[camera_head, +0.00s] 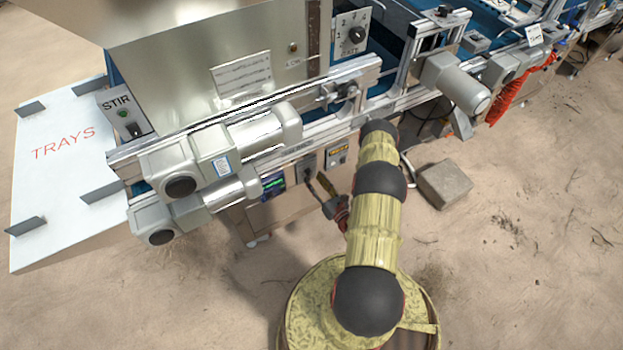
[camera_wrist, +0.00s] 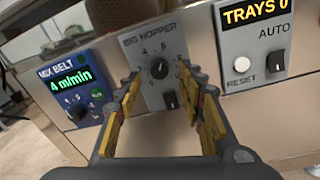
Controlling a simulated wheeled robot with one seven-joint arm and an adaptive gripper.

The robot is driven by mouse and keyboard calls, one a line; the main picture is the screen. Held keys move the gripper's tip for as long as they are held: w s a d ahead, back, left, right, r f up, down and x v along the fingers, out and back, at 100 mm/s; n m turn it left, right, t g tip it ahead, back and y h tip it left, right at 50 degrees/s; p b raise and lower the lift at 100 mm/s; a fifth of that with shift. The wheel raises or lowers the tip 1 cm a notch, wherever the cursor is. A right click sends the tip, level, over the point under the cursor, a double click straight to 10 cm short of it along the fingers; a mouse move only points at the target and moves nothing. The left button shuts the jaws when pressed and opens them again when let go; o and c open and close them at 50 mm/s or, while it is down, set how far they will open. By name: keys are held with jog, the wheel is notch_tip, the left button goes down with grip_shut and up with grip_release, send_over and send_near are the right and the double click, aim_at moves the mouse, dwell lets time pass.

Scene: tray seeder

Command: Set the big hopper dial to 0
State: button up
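The big hopper dial (camera_wrist: 159,68) is a small dark round knob on a grey panel labelled BIG HOPPER (camera_wrist: 150,45). Small marks surround it, but its setting is too small to read surely. My gripper (camera_wrist: 158,75) is open, with one yellow-padded finger on each side of the dial in the wrist view. I see no clear contact with the dial. In the head view my gripper (camera_head: 322,194) is in front of the lower panels, partly hidden by my arm.
Left of the panel is a blue MIX BELT box (camera_wrist: 75,90) reading 4 m/min. Right is a TRAYS 0 box (camera_wrist: 252,45) with RESET button and AUTO switch. Motors (camera_head: 200,155) jut out above the panels. A grey block (camera_head: 444,184) lies on the sandy ground.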

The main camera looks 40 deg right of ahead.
aim_at(309, 173)
jog(key=shift+w+d, duration=0.25)
jog(key=shift+w, duration=1.05)
jog(key=shift+c, duration=0.7)
jog(key=c, duration=0.8)
grip_shut()
